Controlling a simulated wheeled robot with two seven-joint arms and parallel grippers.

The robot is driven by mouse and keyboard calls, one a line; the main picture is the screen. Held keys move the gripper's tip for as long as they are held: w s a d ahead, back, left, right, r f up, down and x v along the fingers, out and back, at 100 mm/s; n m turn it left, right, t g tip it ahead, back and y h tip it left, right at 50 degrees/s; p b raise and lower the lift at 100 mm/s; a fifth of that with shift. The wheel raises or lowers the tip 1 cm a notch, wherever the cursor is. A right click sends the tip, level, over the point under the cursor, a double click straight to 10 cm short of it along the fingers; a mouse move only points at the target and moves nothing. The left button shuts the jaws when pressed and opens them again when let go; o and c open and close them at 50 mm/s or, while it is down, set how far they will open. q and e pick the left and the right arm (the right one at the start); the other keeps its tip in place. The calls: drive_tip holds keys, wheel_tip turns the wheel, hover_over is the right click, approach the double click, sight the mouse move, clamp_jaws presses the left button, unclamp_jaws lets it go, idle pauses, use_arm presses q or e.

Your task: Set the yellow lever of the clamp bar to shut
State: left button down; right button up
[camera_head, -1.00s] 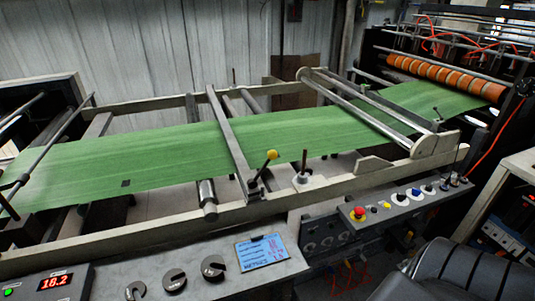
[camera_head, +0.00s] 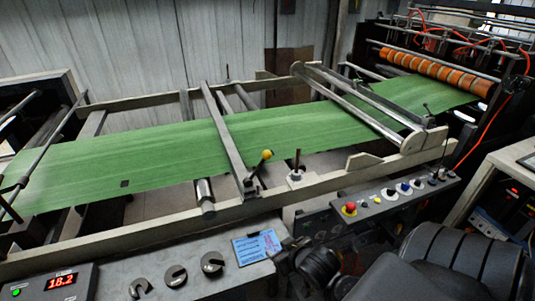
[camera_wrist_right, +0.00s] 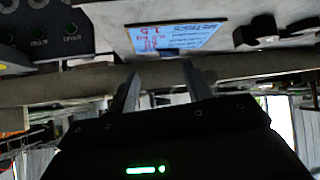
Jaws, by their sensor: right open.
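The yellow lever (camera_head: 266,155) is a round yellow knob on a short dark stem. It tilts up and to the right from the near end of the clamp bar (camera_head: 224,130). The grey clamp bar lies across the green web (camera_head: 160,150); I cannot tell whether it presses on it. My right gripper (camera_head: 284,250) is low in the head view, below and to the right of the lever and well apart from it, beside the blue-screened card. In the right wrist view its two fingers (camera_wrist_right: 162,88) are spread with nothing between them. My left gripper is not in view.
A short dark post (camera_head: 297,163) stands right of the lever. A button panel (camera_head: 395,195) with a red knob is farther right. The beige frame rail (camera_head: 150,230) runs in front.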

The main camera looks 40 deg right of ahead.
drive_tip(key=w+d+r+m+t, duration=0.1)
drive_tip(key=w+d+r+t, duration=0.2)
drive_tip(key=w+d+r, duration=0.25)
drive_tip(key=m+t+h, duration=0.1)
drive_tip(key=m+t, duration=0.1)
drive_tip(key=t, duration=0.3)
approach(270, 157)
drive_tip(key=w+p, duration=0.1)
drive_tip(key=w, duration=0.2)
drive_tip(key=w+d, duration=0.1)
drive_tip(key=w, duration=0.3)
drive_tip(key=w+p, duration=0.1)
drive_tip(key=w, duration=0.2)
drive_tip(key=shift+w+d+p, duration=0.15)
drive_tip(key=shift+w+p, duration=0.1)
drive_tip(key=shift+p, duration=0.05)
drive_tip(key=shift+w+f, duration=0.1)
drive_tip(key=shift+w, duration=0.4)
